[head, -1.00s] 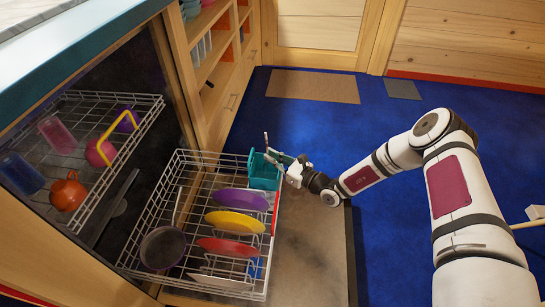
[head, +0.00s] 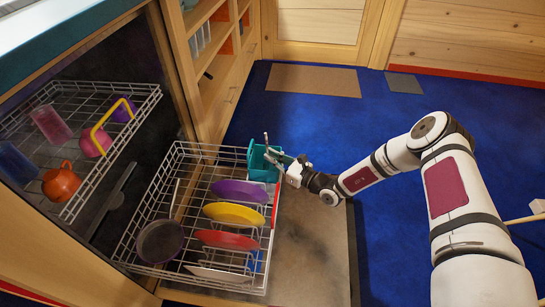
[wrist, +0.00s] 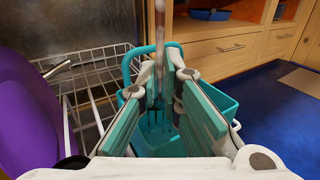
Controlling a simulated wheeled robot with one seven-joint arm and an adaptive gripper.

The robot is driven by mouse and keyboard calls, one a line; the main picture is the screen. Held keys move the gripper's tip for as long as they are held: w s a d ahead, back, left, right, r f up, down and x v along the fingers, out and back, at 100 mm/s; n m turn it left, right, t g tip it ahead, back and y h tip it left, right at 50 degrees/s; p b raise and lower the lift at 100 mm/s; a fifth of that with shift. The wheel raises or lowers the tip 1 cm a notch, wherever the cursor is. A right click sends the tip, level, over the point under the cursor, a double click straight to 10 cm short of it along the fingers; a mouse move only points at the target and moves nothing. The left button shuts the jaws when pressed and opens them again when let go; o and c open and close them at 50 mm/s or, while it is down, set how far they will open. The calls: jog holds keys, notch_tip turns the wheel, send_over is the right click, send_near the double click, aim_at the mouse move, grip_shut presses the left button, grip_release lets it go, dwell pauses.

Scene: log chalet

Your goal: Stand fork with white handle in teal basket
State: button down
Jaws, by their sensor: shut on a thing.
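The fork is upright between my gripper's fingers. Its pale handle (wrist: 160,35) rises at the top of the wrist view, and its tines point down toward the teal basket. It shows as a thin upright piece (head: 266,143) in the head view. My gripper (head: 277,158) is shut on the fork at the basket's right side; its teal-padded fingers (wrist: 170,95) show in the wrist view. The teal basket (wrist: 150,148) lies below and beyond the fingers, and stands at the rack's back right corner in the head view (head: 259,172). I cannot tell whether the tines touch its floor.
The pulled-out lower rack (head: 190,215) holds purple (head: 240,190), yellow (head: 235,215) and red (head: 227,240) plates and a dark pan (head: 160,242). The upper rack (head: 105,150) holds cups and an orange teapot (head: 61,184). Blue floor (head: 390,130) is open behind.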

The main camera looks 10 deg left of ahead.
jog(key=shift+f, duration=0.25)
jog(key=c, duration=1.7)
grip_release()
jog(key=v, duration=1.2)
